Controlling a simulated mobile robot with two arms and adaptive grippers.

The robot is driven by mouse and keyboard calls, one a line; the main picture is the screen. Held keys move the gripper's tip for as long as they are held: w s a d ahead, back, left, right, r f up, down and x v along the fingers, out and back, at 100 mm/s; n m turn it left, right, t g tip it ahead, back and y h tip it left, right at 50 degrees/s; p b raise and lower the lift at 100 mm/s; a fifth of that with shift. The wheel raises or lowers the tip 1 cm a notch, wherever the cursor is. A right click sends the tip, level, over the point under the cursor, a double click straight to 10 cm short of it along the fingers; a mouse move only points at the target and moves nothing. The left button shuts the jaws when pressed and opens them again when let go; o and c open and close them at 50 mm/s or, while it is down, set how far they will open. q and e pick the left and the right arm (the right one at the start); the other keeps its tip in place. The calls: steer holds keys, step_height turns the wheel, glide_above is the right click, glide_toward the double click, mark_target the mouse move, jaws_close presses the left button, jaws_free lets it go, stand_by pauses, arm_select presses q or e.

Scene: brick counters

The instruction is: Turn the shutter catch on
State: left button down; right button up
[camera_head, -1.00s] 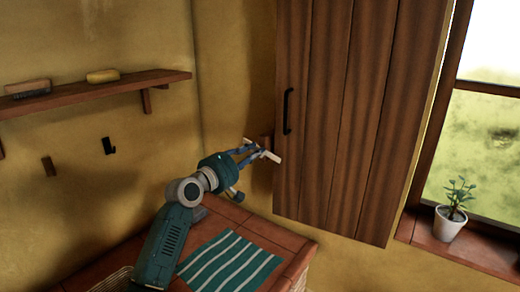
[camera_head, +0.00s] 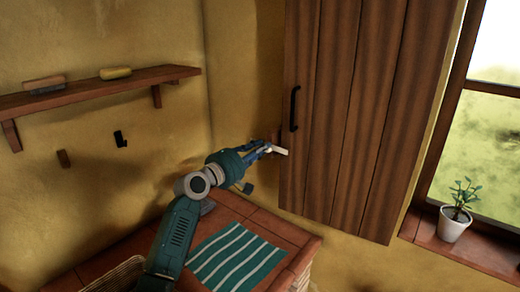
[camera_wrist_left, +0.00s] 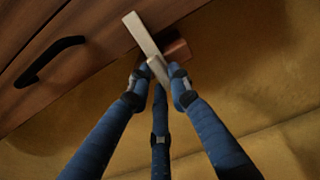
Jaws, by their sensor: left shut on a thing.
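The shutter catch is a pale bar (camera_head: 280,151) at the left edge of the wooden shutter (camera_head: 340,120). In the left wrist view the pale catch (camera_wrist_left: 142,36) lies slanted, its upper end over the shutter boards, beside a reddish-brown block (camera_wrist_left: 177,50). My left gripper (camera_head: 265,148) is shut on the catch's lower end; its blue fingers (camera_wrist_left: 158,80) close around it in the wrist view. My right gripper is not in view.
A black handle (camera_head: 294,108) is on the shutter. A shelf (camera_head: 100,90) with two brushes or similar items is on the left wall. A striped cloth (camera_head: 235,255) lies on the brick counter below. A potted plant (camera_head: 455,222) stands on the right sill.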

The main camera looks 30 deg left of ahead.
arm_select(q)
steer(key=c, duration=1.6)
jaws_free()
steer(key=shift+o, duration=0.2)
steer(key=s+a, duration=0.1)
steer(key=s, duration=1.1)
steer(key=shift+a, duration=0.35)
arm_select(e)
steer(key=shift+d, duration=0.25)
